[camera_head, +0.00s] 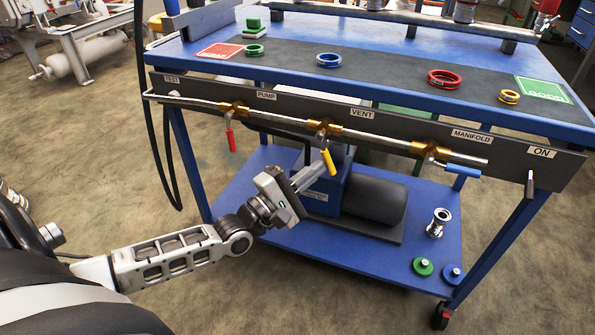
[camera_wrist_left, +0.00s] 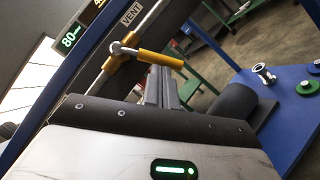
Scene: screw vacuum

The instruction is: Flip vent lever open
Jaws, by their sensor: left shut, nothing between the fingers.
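The yellow vent lever (camera_head: 327,161) hangs down from its brass valve (camera_head: 322,128), across the pipe, left of the VENT label (camera_head: 362,114). In the left wrist view the yellow lever (camera_wrist_left: 160,58) lies just beyond my fingertips. My left gripper (camera_head: 317,172) is shut and empty, its tips close beside the lower part of the lever. I cannot tell whether they touch it. My right gripper is in neither view.
A red lever (camera_head: 230,138) hangs down at the left. A blue lever (camera_head: 455,168) lies along the pipe at the right. The blue cart's lower shelf (camera_head: 390,268) carries a dark cylindrical pump (camera_head: 375,200). Open floor lies in front.

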